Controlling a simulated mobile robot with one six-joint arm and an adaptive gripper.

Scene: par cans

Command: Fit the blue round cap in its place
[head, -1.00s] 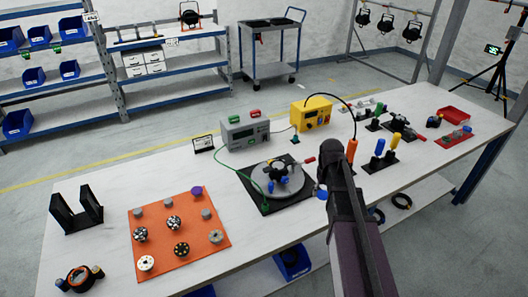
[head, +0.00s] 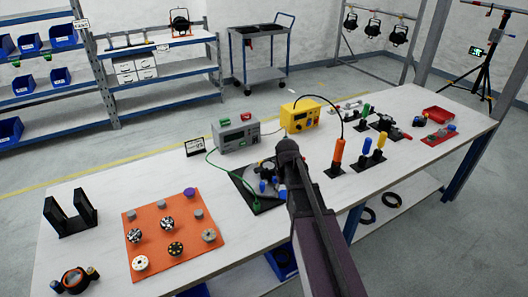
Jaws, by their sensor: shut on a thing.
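The blue round cap (head: 282,191) shows as a small blue patch beside the end of my arm, low over the fixture. My gripper (head: 281,180) appears shut on this cap. My own wrist hides most of the fingers and the grip. The fixture is a round grey plate on a black base (head: 266,207), partly covered by my arm. A smaller blue part (head: 262,186) stands on it, left of the cap. I cannot tell whether the held cap touches the fixture.
An orange mat (head: 150,242) with several round connectors lies left. A grey meter (head: 235,134) with a green lead and a yellow box (head: 301,114) stand behind the fixture. Upright orange, blue and green handles stand right. A black U-shaped stand (head: 72,216) is far left.

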